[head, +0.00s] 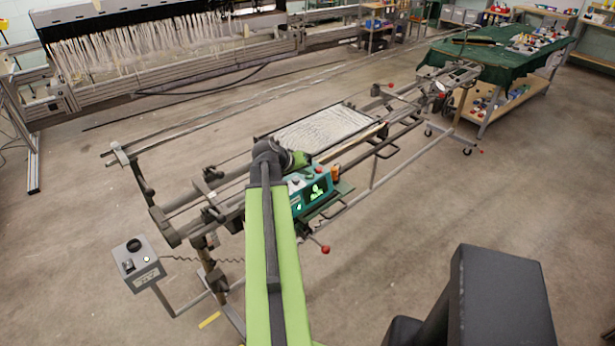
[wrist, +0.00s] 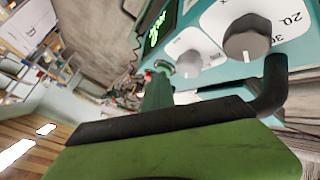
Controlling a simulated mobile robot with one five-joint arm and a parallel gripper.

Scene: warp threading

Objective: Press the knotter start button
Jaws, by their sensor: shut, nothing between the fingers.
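The knotter's teal control box (head: 311,193) sits on the frame rail in the middle of the head view, with a lit green display (head: 319,190) and a red button (head: 318,169) on top. My gripper (head: 299,159) is shut just above and behind this box, partly hidden by my wrist. In the wrist view the teal panel (wrist: 290,53) is very close, with a large grey dial (wrist: 247,38) and a smaller grey knob (wrist: 189,64). A green display (wrist: 157,30) shows at the top. I cannot tell which control is the start button, nor see the fingertips touching one.
A grey pedestal box (head: 139,263) with a black knob and a small lit button stands at the lower left. A red ball-ended lever (head: 325,249) sticks out below the teal box. Long rails run across the frame.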

